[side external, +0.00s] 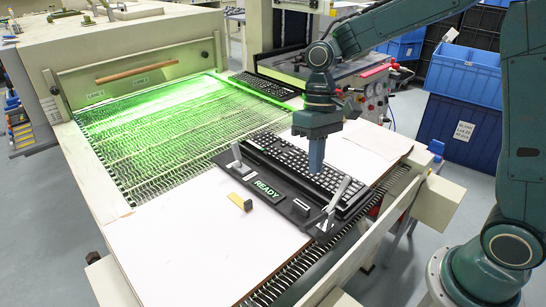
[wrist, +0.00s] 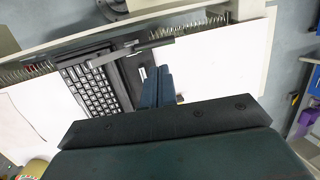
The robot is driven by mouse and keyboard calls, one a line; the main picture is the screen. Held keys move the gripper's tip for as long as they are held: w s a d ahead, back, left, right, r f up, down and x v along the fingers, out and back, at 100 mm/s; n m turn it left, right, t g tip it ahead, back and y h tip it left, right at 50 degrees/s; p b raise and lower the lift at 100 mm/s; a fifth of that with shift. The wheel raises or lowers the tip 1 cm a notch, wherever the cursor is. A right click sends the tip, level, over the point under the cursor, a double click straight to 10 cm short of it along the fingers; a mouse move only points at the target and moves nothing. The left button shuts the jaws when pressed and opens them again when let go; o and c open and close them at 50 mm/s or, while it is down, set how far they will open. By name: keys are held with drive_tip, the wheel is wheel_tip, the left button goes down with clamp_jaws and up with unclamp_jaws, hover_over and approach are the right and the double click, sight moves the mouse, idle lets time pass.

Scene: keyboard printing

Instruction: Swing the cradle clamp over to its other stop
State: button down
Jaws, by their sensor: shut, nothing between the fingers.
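The black cradle (side external: 226,162) holds a black keyboard (side external: 298,163) on the white board. A grey clamp lever (side external: 338,190) stands tilted up at the cradle's near right end, beside white triangle marks. My gripper (side external: 316,168) is shut and empty, pointing down above the keyboard, left of the right-hand lever. Its fingers also show in the wrist view (wrist: 158,76), apart from the lever.
A green READY sign (side external: 267,190) is on the cradle's front edge, with a small yellow and black block (side external: 241,202) before it. A green-lit wire conveyor (side external: 150,125) lies behind left. Another keyboard (side external: 262,84) lies further back. The white board (side external: 200,235) is clear at front left.

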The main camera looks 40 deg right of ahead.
sight(311, 221)
drive_tip(key=x, duration=1.1)
drive_tip(key=shift+f, duration=0.2)
drive_tip(key=shift+a, duration=0.1)
drive_tip(key=shift+a+f+h, duration=0.35)
drive_tip(key=shift+f+h, duration=0.1)
drive_tip(key=shift+h, duration=0.35)
drive_tip(key=shift+a+f+h, duration=0.3)
drive_tip(key=shift+f+h, duration=0.2)
drive_tip(key=shift+h, duration=0.3)
drive_tip(key=shift+a+f, duration=0.15)
drive_tip(key=shift+f, duration=0.35)
drive_tip(key=shift+w, duration=0.1)
drive_tip(key=a+v, duration=0.1)
drive_tip(key=v, duration=1.3)
drive_tip(key=shift+a, duration=0.3)
